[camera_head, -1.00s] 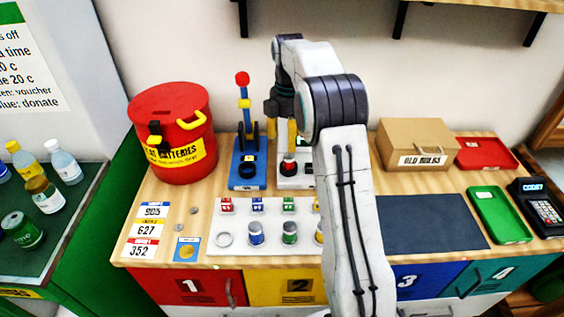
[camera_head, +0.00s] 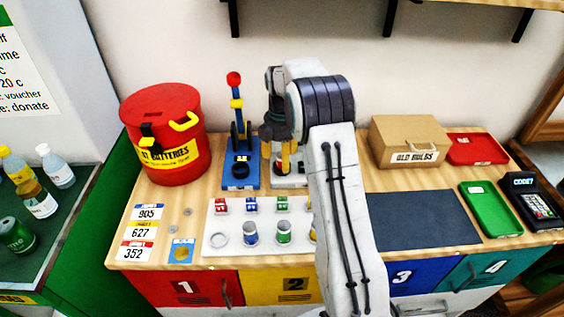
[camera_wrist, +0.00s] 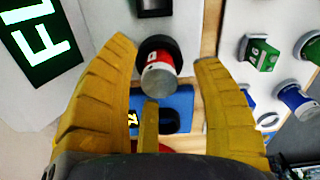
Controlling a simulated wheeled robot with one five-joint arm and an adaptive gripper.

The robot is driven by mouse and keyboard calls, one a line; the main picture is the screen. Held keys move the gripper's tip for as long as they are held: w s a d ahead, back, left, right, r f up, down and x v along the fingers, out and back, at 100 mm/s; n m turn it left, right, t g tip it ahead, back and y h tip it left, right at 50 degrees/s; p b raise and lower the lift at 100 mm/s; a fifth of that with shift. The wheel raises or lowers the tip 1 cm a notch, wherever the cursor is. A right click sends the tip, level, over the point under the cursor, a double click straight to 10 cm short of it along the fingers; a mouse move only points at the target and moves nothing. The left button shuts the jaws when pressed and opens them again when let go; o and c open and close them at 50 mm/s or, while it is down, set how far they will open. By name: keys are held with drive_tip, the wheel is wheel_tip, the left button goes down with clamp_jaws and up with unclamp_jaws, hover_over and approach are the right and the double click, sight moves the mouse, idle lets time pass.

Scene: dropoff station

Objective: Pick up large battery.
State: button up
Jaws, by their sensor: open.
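A red and white battery (camera_wrist: 160,75) stands in a black ring on a white device (camera_wrist: 187,30), seen in the wrist view. I take it for the large battery. My gripper (camera_wrist: 170,70) is open, its yellow fingers on either side of the battery with gaps showing. In the head view my gripper (camera_head: 284,160) points down over the white device (camera_head: 288,181) at the back of the counter. There the gripper mostly hides the battery. A dark panel with bright letters (camera_wrist: 40,45) is at upper left in the wrist view.
A blue lever stand (camera_head: 240,172) is close left of my gripper, with a red bin (camera_head: 165,130) beyond. In front, a white tray (camera_head: 235,225) holds several batteries and an empty ring. A cardboard box (camera_head: 408,140) and a bare dark mat (camera_head: 425,215) are to the right.

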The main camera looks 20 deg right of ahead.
clamp_jaws()
idle(0.5)
drive_tip(key=shift+r, duration=0.15)
